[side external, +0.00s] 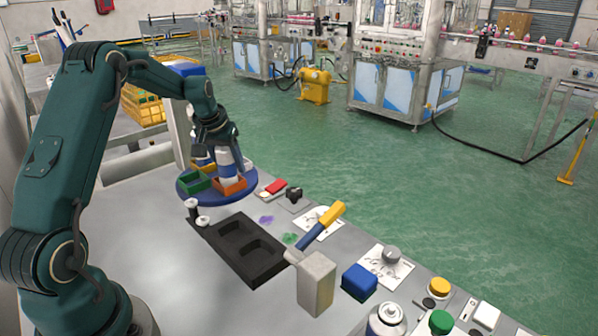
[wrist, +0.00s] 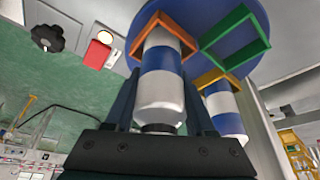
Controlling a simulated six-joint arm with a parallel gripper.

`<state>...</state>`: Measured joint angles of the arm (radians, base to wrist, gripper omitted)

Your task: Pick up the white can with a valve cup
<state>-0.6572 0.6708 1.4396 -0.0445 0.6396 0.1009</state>
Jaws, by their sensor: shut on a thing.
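A white can with a blue band (wrist: 162,90) stands in the orange square holder (wrist: 187,42) of the blue round turntable (side external: 187,197). In the side view the can (side external: 229,170) is partly covered by my fingers. In the wrist view a dark ring (wrist: 158,128) shows at its top end; I cannot make out a valve cup. My gripper (side external: 226,148) reaches down from above with its fingers on either side of the can, shut on it. It also shows in the wrist view (wrist: 161,105). The can's lower end is still within the orange holder.
A second white-and-blue can (wrist: 223,107) stands close by in a yellow holder. A green holder (side external: 195,182) is empty.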

